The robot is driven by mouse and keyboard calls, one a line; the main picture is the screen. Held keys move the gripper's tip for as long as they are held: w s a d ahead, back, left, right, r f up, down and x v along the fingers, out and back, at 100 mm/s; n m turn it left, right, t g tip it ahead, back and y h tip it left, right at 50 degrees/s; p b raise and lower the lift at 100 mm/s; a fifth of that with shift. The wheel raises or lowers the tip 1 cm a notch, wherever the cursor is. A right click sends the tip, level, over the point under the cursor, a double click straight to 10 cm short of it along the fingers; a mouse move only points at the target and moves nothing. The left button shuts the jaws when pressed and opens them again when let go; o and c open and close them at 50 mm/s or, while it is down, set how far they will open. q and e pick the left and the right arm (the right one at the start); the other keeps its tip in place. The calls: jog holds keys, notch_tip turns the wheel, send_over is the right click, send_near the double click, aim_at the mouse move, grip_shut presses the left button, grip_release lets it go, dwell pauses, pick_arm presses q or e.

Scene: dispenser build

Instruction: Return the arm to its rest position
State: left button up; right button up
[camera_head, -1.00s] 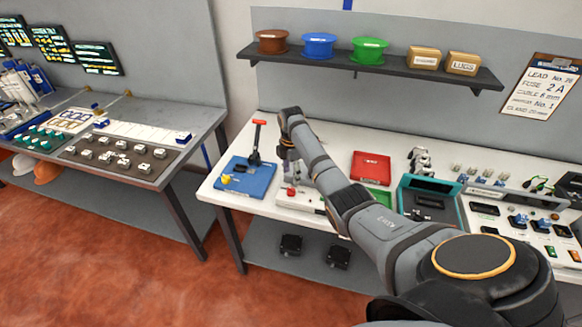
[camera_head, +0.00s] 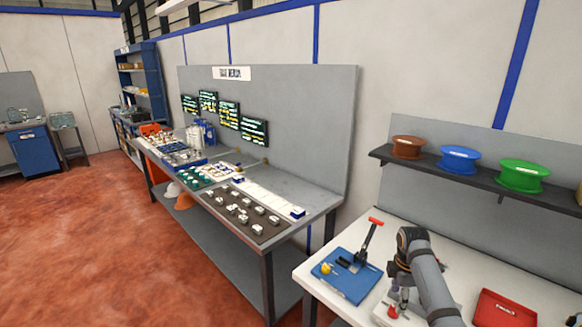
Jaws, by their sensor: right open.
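My right arm comes in from the bottom right over the white bench (camera_head: 456,243). My right gripper (camera_head: 398,287) hangs down over the bench, just right of a blue board (camera_head: 345,280). It is open; its fingertips are small and partly lost against the grey and red parts below, so contact cannot be told. The blue board carries a red-handled lever tool (camera_head: 369,240) and a small yellow piece (camera_head: 326,268). My left gripper does not show.
A red tray (camera_head: 503,310) lies right of my arm. A shelf (camera_head: 440,171) with brown, blue and green spools hangs above the bench. A grey bench (camera_head: 318,198) with several parts and screens stands to the left. The red floor at left is clear.

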jog(key=s+a+f+m, duration=0.4)
jog(key=s+a+f, duration=0.15)
jog(key=s, duration=0.25)
jog(key=s+a+r+m+t, duration=0.25)
jog(key=s+m, duration=0.25)
jog(key=s, duration=0.5)
jog(key=s+a+r+m+t, duration=0.1)
jog(key=s+a+m, duration=0.4)
jog(key=s, duration=0.4)
jog(key=s+d+f+m+g+b, duration=0.1)
jog(key=s+d+f+b, duration=0.1)
jog(key=f, duration=1.5)
jog(key=s+d+f+g+b, duration=0.1)
jog(key=d+f+b, duration=0.15)
jog(key=f, duration=1.35)
jog(key=s+f+b, duration=0.3)
jog(key=s+f, duration=1.5)
jog(key=shift+d+g, duration=0.3)
jog(key=shift+g, duration=0.05)
